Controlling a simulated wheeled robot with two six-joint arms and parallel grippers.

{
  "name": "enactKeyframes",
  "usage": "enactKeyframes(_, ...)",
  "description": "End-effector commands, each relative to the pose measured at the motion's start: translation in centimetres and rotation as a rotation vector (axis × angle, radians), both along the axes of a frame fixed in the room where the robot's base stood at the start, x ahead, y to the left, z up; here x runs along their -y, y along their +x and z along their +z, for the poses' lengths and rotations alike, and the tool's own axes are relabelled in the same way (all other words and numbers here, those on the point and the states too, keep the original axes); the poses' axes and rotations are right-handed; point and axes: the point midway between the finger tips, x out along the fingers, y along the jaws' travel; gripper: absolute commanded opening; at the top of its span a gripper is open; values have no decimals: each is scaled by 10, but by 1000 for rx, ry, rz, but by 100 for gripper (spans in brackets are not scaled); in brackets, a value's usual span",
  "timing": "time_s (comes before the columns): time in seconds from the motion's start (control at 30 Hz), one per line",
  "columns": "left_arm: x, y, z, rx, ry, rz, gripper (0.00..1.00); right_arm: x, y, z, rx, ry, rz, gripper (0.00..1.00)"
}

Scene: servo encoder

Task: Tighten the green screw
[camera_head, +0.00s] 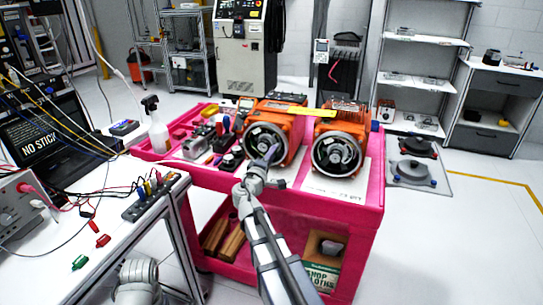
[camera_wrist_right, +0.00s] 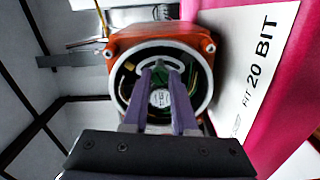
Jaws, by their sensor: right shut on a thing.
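Two orange servo motors (camera_head: 272,125) and (camera_head: 340,142) stand side by side on a pink cart, their round open ends facing me. My right gripper (camera_head: 270,153) is at the open end of the left motor. In the right wrist view, the gripper's two purple-grey fingers (camera_wrist_right: 158,75) reach into the orange motor's round opening (camera_wrist_right: 160,48), on either side of a silver disc part (camera_wrist_right: 159,98). The fingers are shut on this part, which seems to be the encoder. Green shows inside the housing, but I cannot make out a green screw. My left gripper is not in view.
The pink cart (camera_head: 300,218) holds a spray bottle (camera_head: 156,126) and small tools left of the motors. A white sheet (camera_head: 345,187) lies under the right motor. A workbench with wires and a laptop (camera_head: 55,140) stands at left.

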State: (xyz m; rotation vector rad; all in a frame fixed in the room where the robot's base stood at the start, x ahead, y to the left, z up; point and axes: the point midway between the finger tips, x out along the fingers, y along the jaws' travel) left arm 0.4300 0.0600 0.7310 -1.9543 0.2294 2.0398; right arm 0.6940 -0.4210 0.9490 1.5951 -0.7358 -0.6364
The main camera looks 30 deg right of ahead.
Motion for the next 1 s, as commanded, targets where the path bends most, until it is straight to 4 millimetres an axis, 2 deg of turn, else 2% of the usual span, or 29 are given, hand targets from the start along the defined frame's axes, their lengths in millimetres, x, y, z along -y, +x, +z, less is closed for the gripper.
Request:
enactKeyframes(0.5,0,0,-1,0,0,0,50,-1,-1,-2,277,239,-2,0)
enactKeyframes(1.0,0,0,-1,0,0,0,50,-1,-2,-2,351,303,-1,0)
